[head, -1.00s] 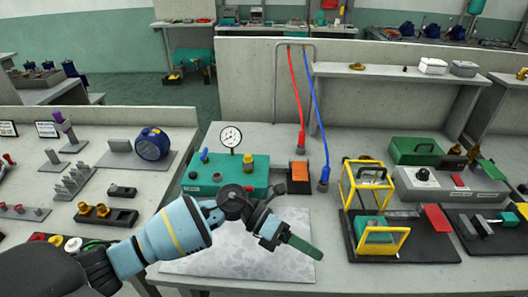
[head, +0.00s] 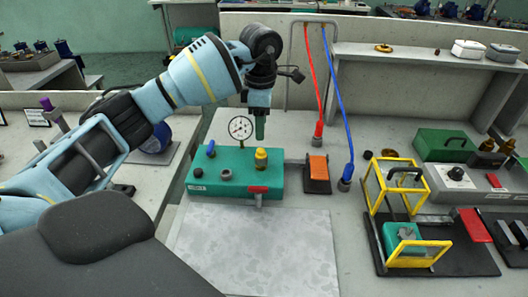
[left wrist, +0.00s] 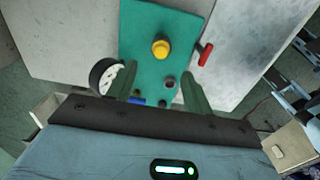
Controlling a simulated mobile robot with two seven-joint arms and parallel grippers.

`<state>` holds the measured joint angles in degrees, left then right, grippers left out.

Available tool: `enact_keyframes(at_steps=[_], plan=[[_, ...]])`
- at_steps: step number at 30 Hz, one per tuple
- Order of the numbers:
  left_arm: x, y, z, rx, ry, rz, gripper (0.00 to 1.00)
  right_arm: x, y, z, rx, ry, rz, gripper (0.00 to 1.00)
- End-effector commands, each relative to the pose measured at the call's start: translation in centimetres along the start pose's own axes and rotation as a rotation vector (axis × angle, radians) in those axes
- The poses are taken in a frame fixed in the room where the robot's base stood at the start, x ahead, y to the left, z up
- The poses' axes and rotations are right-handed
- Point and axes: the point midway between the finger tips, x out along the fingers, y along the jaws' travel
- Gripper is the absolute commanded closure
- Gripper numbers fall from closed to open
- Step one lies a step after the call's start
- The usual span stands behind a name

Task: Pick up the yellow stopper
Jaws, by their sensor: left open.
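The yellow stopper (head: 261,158) stands upright on the right part of the green block (head: 228,176). In the left wrist view the stopper (left wrist: 161,48) shows on the green block (left wrist: 140,28), ahead of the fingers. My left gripper (head: 260,125) points down above the stopper, apart from it. In the left wrist view its two green fingers (left wrist: 158,82) are spread, with nothing held between them. My right gripper is not in view.
A pressure gauge (head: 240,128) stands at the block's back, close to my left gripper. A red lever (head: 258,190) is on its front. Red (head: 313,80) and blue (head: 338,105) hoses hang to the right. A pale mat (head: 255,250) in front is clear.

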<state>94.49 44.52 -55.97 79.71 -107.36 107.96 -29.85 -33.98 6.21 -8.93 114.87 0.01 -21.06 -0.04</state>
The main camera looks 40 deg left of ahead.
Motion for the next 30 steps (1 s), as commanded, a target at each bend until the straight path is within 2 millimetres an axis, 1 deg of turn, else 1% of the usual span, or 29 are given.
enact_keyframes(at_steps=[2,9,13,16,21,25,30], plan=[[0.3,0.0,0.0,0.0,0.0,-0.002,0.49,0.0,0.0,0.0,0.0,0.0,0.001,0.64],[2.5,-0.1,0.0,0.001,-0.001,-0.003,0.49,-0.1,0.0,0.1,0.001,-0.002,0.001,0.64],[2.7,-0.1,0.1,0.001,-0.002,-0.002,0.49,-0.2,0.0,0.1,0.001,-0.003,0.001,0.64],[3.4,-0.1,0.0,0.001,-0.002,-0.003,0.49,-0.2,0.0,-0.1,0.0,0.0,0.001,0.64],[5.8,-0.2,-0.1,0.002,-0.001,-0.004,0.49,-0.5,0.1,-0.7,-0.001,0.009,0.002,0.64],[7.3,-0.2,-0.1,0.002,-0.002,-0.003,0.49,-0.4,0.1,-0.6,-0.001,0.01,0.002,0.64],[7.8,-0.2,0.0,0.002,-0.004,-0.001,0.49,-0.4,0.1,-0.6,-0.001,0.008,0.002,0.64]])
